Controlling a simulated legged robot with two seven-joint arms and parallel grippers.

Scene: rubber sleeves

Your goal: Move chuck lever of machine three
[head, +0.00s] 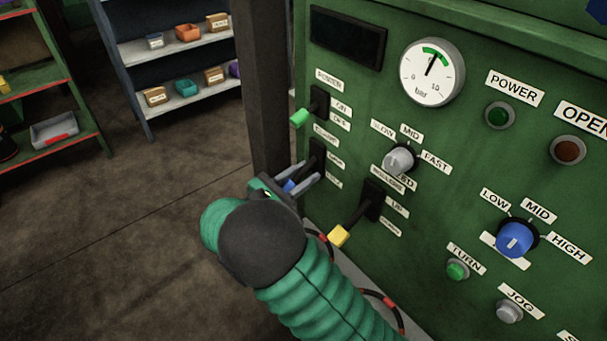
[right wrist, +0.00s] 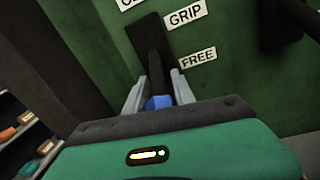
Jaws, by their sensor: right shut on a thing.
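The chuck lever has a blue tip (head: 290,186) on a dark shaft that comes out of a black plate (head: 316,156) on the green machine panel. In the right wrist view its blue tip (right wrist: 158,102) lies between my two grey fingers, with labels GRIP and FREE to the right of the plate. The shaft slants down beside FREE. My right gripper (head: 303,180) is shut on the blue tip. In the head view, the gripper body partly hides the tip. My left gripper is not in view.
A green-tipped power lever (head: 300,117) is above and a yellow-tipped lever (head: 340,235) is below right, close to my arm. A dark post (head: 262,90) stands behind the gripper. Shelves (head: 180,50) with small boxes stand at the back left. The floor between is clear.

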